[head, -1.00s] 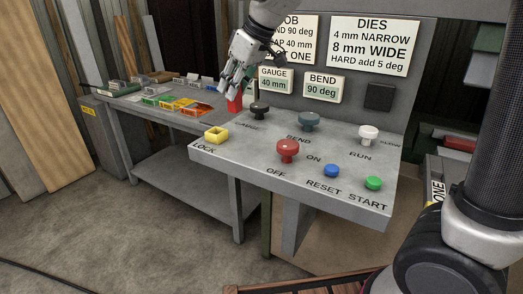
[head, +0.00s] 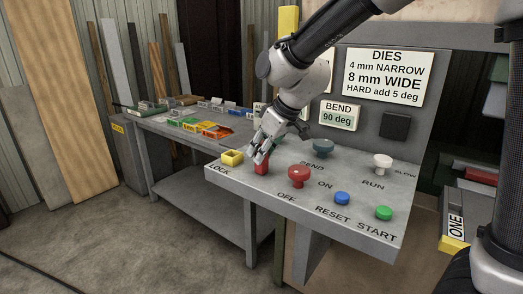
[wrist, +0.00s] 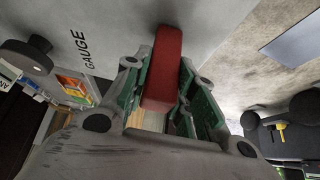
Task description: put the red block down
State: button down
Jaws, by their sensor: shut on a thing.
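The red block (head: 262,165) is upright between the fingers of my gripper (head: 262,154), over the front left part of the grey control panel (head: 228,178). In the wrist view the red block (wrist: 163,65) is clasped between the two green-padded fingers of my gripper (wrist: 160,85). Its lower end is close to the panel surface; I cannot tell whether it touches.
A red knob (head: 298,176) stands right of the block. A blue-grey BEND knob (head: 323,147), a white RUN knob (head: 383,163), a blue button (head: 342,198) and a green button (head: 383,213) are farther right. The black GAUGE knob (wrist: 28,56) shows in the wrist view.

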jog(key=c, duration=1.2)
grip_release()
jog(key=shift+f, duration=0.1)
jog(key=shift+o, duration=0.2)
jog(key=shift+r, duration=0.45)
jog(key=v, duration=1.1)
jog(key=s+d+m+t+h, duration=0.1)
jog(key=s+d+m, duration=0.25)
jog(key=d, duration=0.55)
jog(key=s+d+m+h, duration=0.15)
jog(key=s+d, duration=0.25)
jog(key=d, duration=0.6)
jog(key=s+d+f+m+h, duration=0.1)
jog(key=s+d+f+m, duration=0.1)
jog(key=s+d, duration=0.3)
jog(key=s+d+f+m+h, duration=0.1)
jog(key=s+d+f+m, duration=0.2)
jog(key=s+d, duration=0.3)
jog(key=shift+s+d+f, duration=0.25)
jog(key=shift+s, duration=0.75)
